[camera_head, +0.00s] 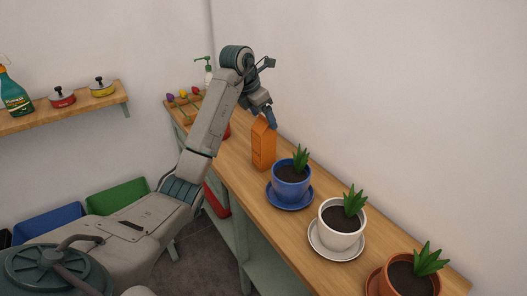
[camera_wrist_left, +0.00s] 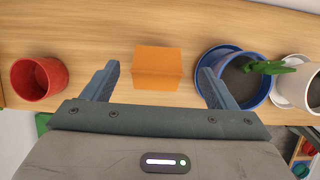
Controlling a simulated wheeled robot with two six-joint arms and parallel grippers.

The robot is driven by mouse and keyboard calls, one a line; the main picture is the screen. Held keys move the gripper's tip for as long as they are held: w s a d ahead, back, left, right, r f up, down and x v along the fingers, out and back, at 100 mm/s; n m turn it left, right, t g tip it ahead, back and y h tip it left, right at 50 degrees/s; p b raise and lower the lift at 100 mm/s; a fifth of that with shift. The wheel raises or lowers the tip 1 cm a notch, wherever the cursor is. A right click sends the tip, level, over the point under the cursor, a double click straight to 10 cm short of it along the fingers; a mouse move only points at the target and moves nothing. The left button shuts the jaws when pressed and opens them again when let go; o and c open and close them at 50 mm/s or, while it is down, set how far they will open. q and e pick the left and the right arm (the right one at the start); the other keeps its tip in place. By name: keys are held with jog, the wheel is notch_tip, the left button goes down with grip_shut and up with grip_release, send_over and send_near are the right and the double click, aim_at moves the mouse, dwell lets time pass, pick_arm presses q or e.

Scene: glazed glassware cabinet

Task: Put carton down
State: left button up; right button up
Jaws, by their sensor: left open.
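The orange carton (camera_head: 263,147) stands upright on the wooden shelf top, just left of the blue pot, in the head view. In the left wrist view the carton (camera_wrist_left: 158,68) lies between the two fingers, with a gap on each side. My left gripper (camera_wrist_left: 158,85) is open around it and does not appear to touch it. In the head view my left gripper (camera_head: 266,115) is at the carton's top, and its fingers are partly hidden. My right gripper is not in view.
A blue pot (camera_head: 291,190), a white pot (camera_head: 341,227) and a terracotta pot (camera_head: 408,281), all with plants, line the shelf to the right. A red pot (camera_wrist_left: 38,78) stands left of the carton. A wall runs behind the wooden top (camera_head: 232,166).

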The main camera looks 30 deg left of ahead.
aim_at(265, 122)
pick_arm(q)
jog(key=x, duration=0.3)
jog(key=shift+w+a+p, duration=0.1)
jog(key=shift+w+p, duration=0.05)
jog(key=shift+p, duration=0.25)
jog(key=shift+w+f, duration=0.1)
jog(key=shift+f, duration=0.15)
jog(key=c, duration=1.7)
grip_shut()
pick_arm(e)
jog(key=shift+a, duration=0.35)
pick_arm(q)
jog(key=shift+r, duration=0.1)
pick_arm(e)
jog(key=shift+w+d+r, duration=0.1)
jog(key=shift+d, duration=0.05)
